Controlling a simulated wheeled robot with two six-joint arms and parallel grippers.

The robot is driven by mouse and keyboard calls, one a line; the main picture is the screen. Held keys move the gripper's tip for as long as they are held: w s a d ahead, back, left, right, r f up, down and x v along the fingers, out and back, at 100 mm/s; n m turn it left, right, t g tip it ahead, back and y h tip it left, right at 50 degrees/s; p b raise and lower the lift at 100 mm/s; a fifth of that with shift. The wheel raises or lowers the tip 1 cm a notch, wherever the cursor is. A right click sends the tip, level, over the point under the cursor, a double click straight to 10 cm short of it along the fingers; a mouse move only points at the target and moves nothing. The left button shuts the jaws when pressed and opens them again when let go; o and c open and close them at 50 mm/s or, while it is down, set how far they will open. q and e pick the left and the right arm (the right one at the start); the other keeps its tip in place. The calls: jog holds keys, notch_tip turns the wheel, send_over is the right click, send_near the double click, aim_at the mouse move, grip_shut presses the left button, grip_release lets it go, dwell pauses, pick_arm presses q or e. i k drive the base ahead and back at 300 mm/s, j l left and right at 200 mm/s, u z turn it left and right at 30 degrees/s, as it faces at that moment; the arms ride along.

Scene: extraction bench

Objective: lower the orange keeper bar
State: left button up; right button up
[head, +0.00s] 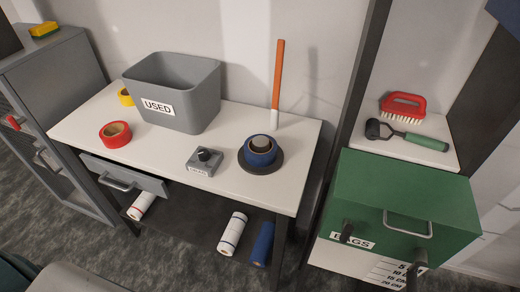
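The orange keeper bar (278,75) stands nearly upright at the back right of the white bench top (225,170). It is a thin bar with a white lower end, near the wall. How its foot is fixed cannot be made out. Neither of my grippers can be made out in the head view, and nothing is seen touching the bar.
A grey USED bin (190,115) stands left of the bar. A blue roll on a dark disc (260,155) and a small grey knob box (205,160) are in front. A red tape roll (115,134) lies left. A green cabinet (400,195) stands right.

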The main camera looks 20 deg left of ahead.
aim_at(281, 43)
jog(key=j+z, duration=0.5)
jog(key=z, duration=0.25)
jog(key=k+j+z, duration=0.1)
jog(key=j+z, duration=0.25)
jog(key=l, duration=0.1)
